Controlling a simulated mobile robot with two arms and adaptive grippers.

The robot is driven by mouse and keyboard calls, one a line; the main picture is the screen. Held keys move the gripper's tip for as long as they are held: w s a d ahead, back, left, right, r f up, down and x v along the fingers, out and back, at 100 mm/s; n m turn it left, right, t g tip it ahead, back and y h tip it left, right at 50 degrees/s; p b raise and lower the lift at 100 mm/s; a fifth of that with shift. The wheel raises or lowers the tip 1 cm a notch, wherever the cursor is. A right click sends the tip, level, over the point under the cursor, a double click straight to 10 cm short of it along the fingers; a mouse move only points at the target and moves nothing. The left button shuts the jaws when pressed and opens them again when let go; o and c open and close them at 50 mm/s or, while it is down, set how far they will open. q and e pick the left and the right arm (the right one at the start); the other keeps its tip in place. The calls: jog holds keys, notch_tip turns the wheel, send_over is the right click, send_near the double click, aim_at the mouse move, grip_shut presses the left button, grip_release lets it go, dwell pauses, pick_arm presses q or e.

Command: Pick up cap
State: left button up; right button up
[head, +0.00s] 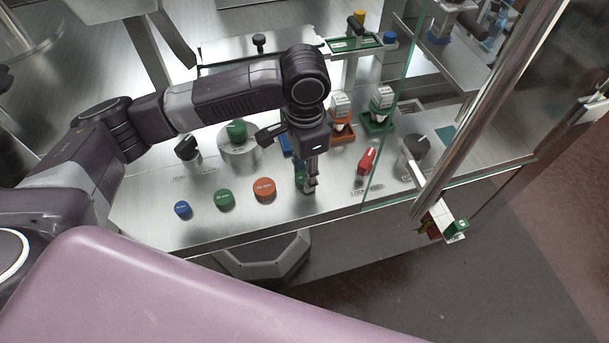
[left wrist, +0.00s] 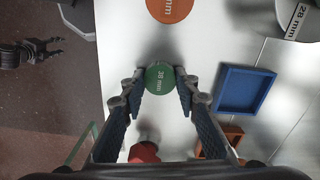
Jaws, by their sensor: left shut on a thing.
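A small round green cap marked 38 mm (left wrist: 159,79) sits between the fingertips of my left gripper (left wrist: 160,88) in the left wrist view, with both fingers touching its sides. In the head view my left gripper (head: 308,186) points down over the front part of the steel counter, and its fingers and wrist hide most of this cap. Whether the cap is clear of the counter I cannot tell. A blue cap (head: 182,209), another green cap (head: 224,199) and an orange cap (head: 264,189) lie in a row to the left.
A blue square tray (left wrist: 246,89) is beside the cap. A red switch (head: 366,160) and a dark knob (head: 416,145) are to the right. Orange (head: 342,137) and green (head: 378,123) trays hold bottles behind. A glass panel with a metal bar (head: 485,100) stands at right.

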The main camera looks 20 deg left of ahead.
pick_arm(q)
jog(key=shift+w+r, duration=0.1)
jog(key=shift+r, duration=0.45)
notch_tip(320, 180, up, 19)
jog(key=b, duration=0.1)
jog(key=shift+b, duration=0.35)
pick_arm(e)
jog(key=shift+w+d+f, duration=0.2)
jog(key=shift+w+f, duration=0.25)
jog(key=shift+f, duration=0.35)
pick_arm(q)
notch_tip(320, 180, up, 3)
jog(key=p, duration=0.5)
pick_arm(e)
notch_tip(320, 180, up, 5)
jog(key=shift+f, duration=0.1)
pick_arm(q)
jog(key=shift+f, duration=0.1)
